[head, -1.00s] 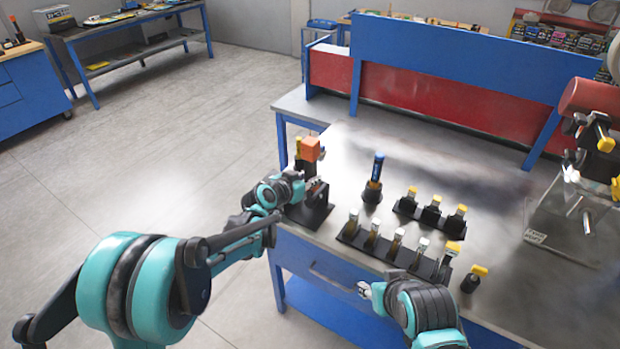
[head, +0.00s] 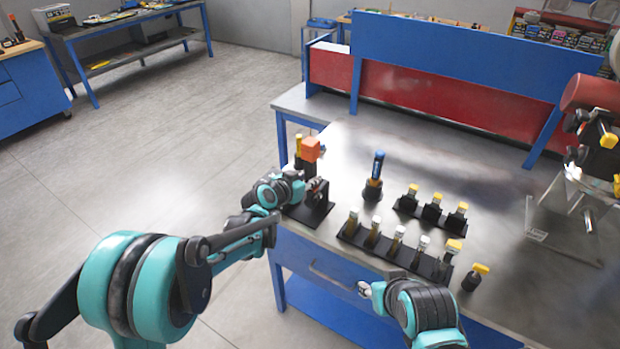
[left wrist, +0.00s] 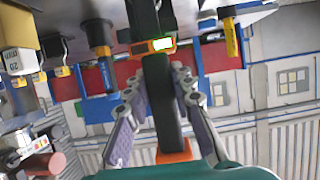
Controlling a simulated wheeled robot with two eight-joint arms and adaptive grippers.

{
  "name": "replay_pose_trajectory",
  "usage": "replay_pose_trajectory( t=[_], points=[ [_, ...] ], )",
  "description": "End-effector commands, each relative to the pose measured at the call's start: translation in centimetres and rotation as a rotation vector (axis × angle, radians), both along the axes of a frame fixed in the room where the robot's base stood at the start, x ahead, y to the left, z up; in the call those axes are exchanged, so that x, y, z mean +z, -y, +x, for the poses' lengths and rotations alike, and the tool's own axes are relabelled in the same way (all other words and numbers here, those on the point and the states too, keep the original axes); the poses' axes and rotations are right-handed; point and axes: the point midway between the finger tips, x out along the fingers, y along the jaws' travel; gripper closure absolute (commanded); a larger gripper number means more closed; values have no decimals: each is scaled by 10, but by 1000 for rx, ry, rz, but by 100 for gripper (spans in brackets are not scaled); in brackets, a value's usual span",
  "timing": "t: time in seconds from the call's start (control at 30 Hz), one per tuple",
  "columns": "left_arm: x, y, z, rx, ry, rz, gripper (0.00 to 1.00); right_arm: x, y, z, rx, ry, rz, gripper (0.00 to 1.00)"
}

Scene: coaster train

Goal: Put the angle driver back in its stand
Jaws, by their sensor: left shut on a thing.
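The angle driver, a dark tool with an orange block (head: 310,150) at its top end, stands roughly upright at the near left corner of the workbench. My left gripper (head: 316,186) is shut on it. In the left wrist view its black body (left wrist: 161,100) runs between the two fingers, with a small lit orange-framed display (left wrist: 152,46) beyond them. A black stand (head: 309,213) sits on the bench directly below the driver. The driver's lower end is hidden, so I cannot tell whether it is seated. My right gripper (head: 366,290) is by the bench's front edge, its fingers too small to read.
A blue-topped tool (head: 374,178) stands in a round black holder to the right. Black racks (head: 431,212) of yellow-capped tools and a lone yellow-topped piece (head: 476,277) stand further right. A clear fixture (head: 570,215) is at far right. The bench's back middle is clear.

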Motion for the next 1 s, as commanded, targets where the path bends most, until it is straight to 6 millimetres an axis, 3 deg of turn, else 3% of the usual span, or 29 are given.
replay_pose_trajectory(
  t=[0.33,0.37,0.43,0.77,1.0],
  points=[
    [-4,0,0,1,1,-2,100,-4,0,0,0,0,0,59],
    [-4,0,0,1,1,-2,71,-4,0,0,0,0,0,59],
    [-3,0,0,1,1,-2,53,-3,0,0,0,0,0,59],
    [-5,-1,-1,-1,-1,0,52,-3,0,0,0,0,0,59],
    [10,-20,-26,3,-1,-1,52,-3,0,0,0,0,0,59]
  ],
)
